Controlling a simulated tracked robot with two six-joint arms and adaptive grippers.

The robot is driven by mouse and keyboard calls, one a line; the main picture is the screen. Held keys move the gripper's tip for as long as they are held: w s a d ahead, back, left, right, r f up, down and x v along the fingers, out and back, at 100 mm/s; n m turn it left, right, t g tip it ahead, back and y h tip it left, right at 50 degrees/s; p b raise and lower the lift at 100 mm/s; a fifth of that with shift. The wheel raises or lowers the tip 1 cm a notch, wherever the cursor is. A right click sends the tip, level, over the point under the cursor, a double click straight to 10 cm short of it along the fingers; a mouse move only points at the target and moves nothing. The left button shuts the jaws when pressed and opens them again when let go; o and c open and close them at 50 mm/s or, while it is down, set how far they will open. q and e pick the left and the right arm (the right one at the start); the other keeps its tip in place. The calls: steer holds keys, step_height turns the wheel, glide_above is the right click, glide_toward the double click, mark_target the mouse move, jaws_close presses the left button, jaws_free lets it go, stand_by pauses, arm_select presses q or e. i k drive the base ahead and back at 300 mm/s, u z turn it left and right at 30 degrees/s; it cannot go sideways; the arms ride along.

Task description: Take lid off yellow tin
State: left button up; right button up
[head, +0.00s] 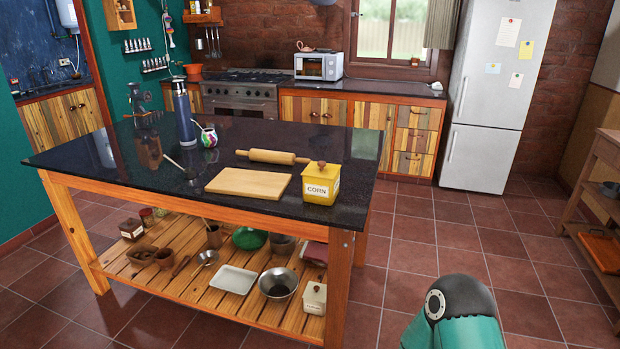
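The yellow tin (321,187), labelled CORN, stands upright at the near right corner of the dark island top. Its yellow lid (322,171) with a brown knob sits on it. Neither gripper is in view. A teal and dark grey part of my own body shows at the bottom right, on the floor side of the island and apart from the tin.
A cutting board (248,184) and a rolling pin (272,157) lie left of the tin on the island top (260,221). The lower shelf (190,291) holds bowls, pots and a white canister. The tiled floor right of the island is clear.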

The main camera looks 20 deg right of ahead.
mark_target(320, 169)
steer(key=z, duration=0.15)
steer(key=i, duration=0.9)
steer(key=u, duration=0.05)
